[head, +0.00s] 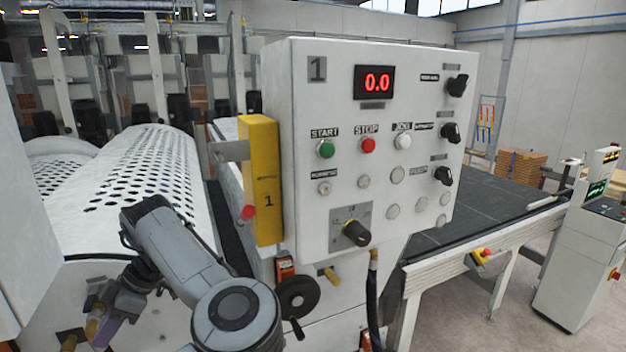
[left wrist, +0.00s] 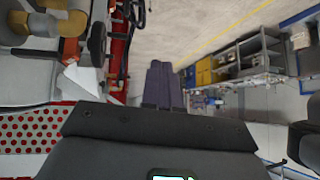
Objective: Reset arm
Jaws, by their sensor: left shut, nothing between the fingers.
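My left arm stands at the lower left of the head view, in front of the machine. My left gripper (head: 106,332) hangs at the lower left corner, partly hidden behind the arm; its purple fingers point down. In the left wrist view the fingers (left wrist: 162,75) are together with nothing between them. The gripper is clear of the control panel (head: 340,200). My right gripper is out of both views.
The panel has a red 0.0 display (head: 375,82), a green start button (head: 326,149), a red stop button (head: 368,145) and several knobs. A yellow box (head: 260,180) is on its left side. A perforated white cover (head: 135,180) lies behind my arm. A dark conveyor (head: 480,205) extends right.

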